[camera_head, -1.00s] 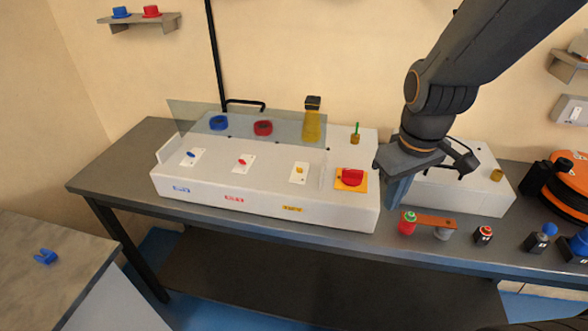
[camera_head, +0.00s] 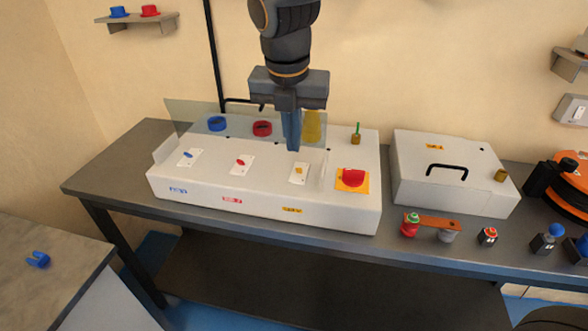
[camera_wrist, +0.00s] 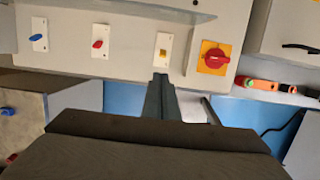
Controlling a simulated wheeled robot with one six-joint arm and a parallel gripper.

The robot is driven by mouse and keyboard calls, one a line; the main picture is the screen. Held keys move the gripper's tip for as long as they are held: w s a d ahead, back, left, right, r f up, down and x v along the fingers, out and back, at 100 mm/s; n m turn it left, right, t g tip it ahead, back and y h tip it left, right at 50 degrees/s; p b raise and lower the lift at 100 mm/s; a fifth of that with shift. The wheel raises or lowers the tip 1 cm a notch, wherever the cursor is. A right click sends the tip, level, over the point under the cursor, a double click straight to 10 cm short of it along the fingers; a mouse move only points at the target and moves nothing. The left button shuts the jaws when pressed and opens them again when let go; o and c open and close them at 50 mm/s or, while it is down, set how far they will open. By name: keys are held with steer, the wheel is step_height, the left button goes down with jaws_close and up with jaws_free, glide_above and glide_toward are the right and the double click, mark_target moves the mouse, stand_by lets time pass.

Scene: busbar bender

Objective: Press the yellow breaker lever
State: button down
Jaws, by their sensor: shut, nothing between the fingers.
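The yellow breaker lever (camera_head: 299,170) sits on a small white plate on top of the white bender housing, right of the blue and red levers. It also shows in the wrist view (camera_wrist: 163,53), just beyond my fingertips. My gripper (camera_head: 293,148) points down, its blue-grey fingers shut and empty. In the head view the fingertips appear just behind and above the yellow lever; I cannot tell whether they touch it. In the wrist view the shut fingertips (camera_wrist: 160,76) lie just below the lever's plate, apart from the lever in the picture.
The blue lever (camera_head: 188,155) and red lever (camera_head: 241,162) stand to the left. A red rotary switch (camera_head: 353,177) on a yellow plate is close on the right. A clear panel (camera_head: 185,116) stands behind, near my fingers. A white lidded box (camera_head: 455,190) is farther right.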

mark_target(294, 178)
stand_by(0.3)
steer(key=p+x, duration=0.1)
steer(key=x, duration=0.8)
steer(key=shift+f+p, duration=0.3)
steer(key=shift+w+f, duration=0.1)
steer(key=shift+f, duration=0.1)
steer(key=shift+a, duration=0.1)
steer(key=shift+a+r, duration=0.1)
